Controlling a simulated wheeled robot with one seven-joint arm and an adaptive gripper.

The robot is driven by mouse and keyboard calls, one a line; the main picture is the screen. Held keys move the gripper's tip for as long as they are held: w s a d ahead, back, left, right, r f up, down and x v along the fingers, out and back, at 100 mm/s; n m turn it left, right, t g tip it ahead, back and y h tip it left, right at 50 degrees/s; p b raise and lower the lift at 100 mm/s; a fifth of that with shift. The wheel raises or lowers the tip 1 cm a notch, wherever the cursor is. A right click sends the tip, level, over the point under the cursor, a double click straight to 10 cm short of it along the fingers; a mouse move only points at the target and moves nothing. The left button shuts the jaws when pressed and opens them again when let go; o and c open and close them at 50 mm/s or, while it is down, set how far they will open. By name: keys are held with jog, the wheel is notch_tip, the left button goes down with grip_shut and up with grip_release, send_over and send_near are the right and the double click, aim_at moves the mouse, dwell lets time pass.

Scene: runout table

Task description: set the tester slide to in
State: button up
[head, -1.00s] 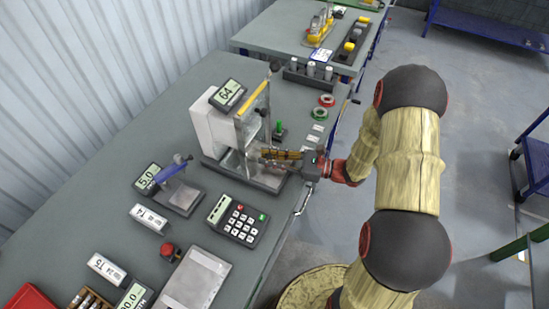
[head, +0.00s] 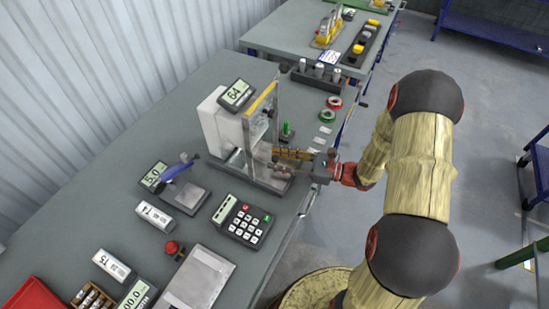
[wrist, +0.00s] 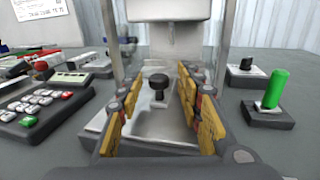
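The tester (head: 211,124) is a white box with a metal frame and a tilted display reading 64, on the grey bench. In the wrist view its pale slide plate (wrist: 140,118) lies low between the frame's posts, with a black knob (wrist: 158,82) standing on it. My gripper (head: 276,158) reaches in from the right at the tester's front. In the wrist view my gripper (wrist: 156,88) is open, its yellow-padded fingers either side of the knob with gaps visible. The fingers partly hide the slide in the head view.
A keypad (head: 243,220) and a small stand with a blue lever (head: 185,187) are left of my gripper. A green-handled switch (wrist: 273,95) is close on the right in the wrist view. Green and red rings (head: 334,102) lie near the bench's right edge.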

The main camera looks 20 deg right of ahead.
jog(key=v, duration=1)
jog(key=shift+s+d, duration=0.15)
jog(key=shift+d, duration=0.1)
jog(key=s+a+r+n+g+h, duration=0.75)
jog(key=s+a+n+g, duration=0.35)
jog(key=n, duration=0.3)
jog(key=s+d+r+n+t+h, duration=0.1)
jog(key=s+r+n+t+h, duration=0.1)
jog(key=r+n+t+h, duration=0.1)
jog(key=s+d+r+n+t+h, duration=0.1)
jog(key=s+r+n+t+h, duration=0.2)
jog(key=r+n, duration=0.4)
jog(key=shift+d+r+t+h, duration=0.3)
jog(key=shift+r+t+h, duration=0.2)
jog(key=shift+r+h, duration=0.35)
jog(key=shift+s, duration=0.1)
jog(key=shift+c, duration=0.4)
